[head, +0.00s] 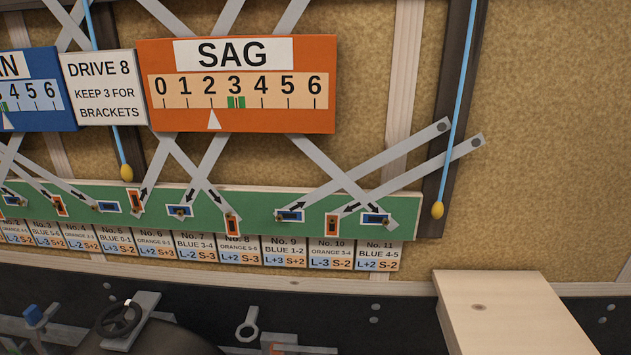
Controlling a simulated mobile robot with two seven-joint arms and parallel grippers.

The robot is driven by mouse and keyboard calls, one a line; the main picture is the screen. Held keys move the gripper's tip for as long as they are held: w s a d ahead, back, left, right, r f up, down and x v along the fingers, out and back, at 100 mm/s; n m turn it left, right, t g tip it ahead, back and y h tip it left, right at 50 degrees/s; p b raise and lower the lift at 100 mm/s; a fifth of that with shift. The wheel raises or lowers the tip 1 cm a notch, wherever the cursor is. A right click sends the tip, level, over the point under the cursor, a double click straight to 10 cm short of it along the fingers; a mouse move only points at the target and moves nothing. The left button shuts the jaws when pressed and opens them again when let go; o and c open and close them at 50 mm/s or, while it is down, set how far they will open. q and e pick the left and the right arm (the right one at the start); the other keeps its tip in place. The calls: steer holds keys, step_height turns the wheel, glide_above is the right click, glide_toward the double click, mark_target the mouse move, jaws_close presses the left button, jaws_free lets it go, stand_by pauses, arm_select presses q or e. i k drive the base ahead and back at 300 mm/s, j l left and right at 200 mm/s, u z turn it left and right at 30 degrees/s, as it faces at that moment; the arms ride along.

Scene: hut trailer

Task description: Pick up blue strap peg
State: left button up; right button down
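A small blue block-shaped piece (32,314) stands at the lower left of the head view, on grey parts in the dark area below the wall. It may be the blue strap peg, but I cannot tell. Blue-framed slots (289,216) and orange-framed slots (332,225) line the green board (258,207), with small brass-coloured pegs at them and grey straps (385,165) crossing above. Neither of my grippers is in view.
An orange SAG scale sign (237,85) and a white DRIVE 8 sign (102,87) hang above. Numbered cards (284,252) sit below the board. A pale wooden block (505,310) juts out at lower right. A grey ring-ended tool (248,326) and a black ring (118,318) lie at the bottom.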

mark_target(33, 314)
steer(key=u, duration=1.75)
steer(key=i+j, duration=0.6)
steer(key=i, duration=0.15)
steer(key=i+j, duration=0.6)
steer(key=i, duration=0.15)
steer(key=i+j, duration=0.6)
steer(key=i, duration=0.2)
steer(key=i+j+z, duration=0.45)
steer(key=i+j, duration=0.15)
steer(key=z, duration=1.55)
